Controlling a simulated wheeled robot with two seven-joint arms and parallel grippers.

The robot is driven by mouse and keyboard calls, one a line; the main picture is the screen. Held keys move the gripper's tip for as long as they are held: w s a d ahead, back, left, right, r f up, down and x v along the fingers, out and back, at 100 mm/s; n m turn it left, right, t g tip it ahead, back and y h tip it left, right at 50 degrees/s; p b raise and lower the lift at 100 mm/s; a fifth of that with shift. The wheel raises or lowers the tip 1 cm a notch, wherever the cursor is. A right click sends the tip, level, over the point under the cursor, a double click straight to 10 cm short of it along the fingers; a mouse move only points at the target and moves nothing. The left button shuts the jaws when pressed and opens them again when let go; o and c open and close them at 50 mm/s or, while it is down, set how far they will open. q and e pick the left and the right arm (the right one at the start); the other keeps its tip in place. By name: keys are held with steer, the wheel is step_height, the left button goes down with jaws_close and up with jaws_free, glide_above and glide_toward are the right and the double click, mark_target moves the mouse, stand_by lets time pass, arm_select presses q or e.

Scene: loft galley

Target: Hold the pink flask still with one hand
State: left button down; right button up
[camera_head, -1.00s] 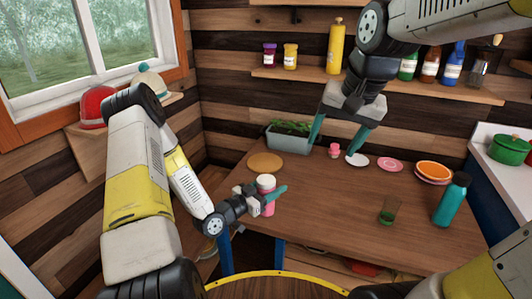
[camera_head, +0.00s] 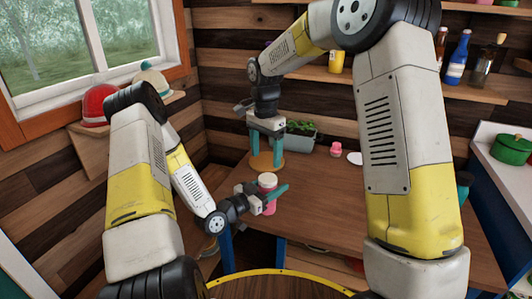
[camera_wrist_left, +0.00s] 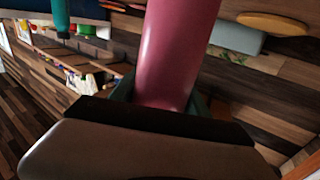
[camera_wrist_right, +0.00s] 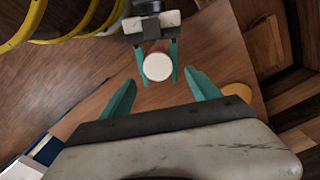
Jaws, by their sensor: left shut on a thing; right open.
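The pink flask (camera_head: 268,181) with a pale lid stands upright at the front left part of the table (camera_head: 325,205). My left gripper (camera_head: 270,198) is shut around the flask's body. The flask's pink side fills the middle of the left wrist view (camera_wrist_left: 175,50), between the fingers. My right gripper (camera_head: 266,150) is open and empty, pointing down above and behind the flask. In the right wrist view the flask's pale round lid (camera_wrist_right: 158,67) shows beyond the gap between my right fingers (camera_wrist_right: 158,92), with my left gripper around it.
A round wooden board (camera_head: 262,162) lies behind the flask. A planter (camera_head: 300,137), a small pink item (camera_head: 336,149) and a white saucer (camera_head: 355,158) are along the back of the table. My right arm hides much of the table's right side.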

mark_target(266, 178)
step_height(266, 178, down, 8)
steer(key=shift+r, duration=0.1)
stand_by(0.4)
steer(key=c, duration=1.5)
steer(key=n, duration=0.6)
steer(key=shift+r, duration=0.1)
steer(key=n, duration=1.5)
steer(key=shift+s+r, duration=0.1)
steer(key=shift+d, duration=0.1)
steer(key=shift+r, duration=0.15)
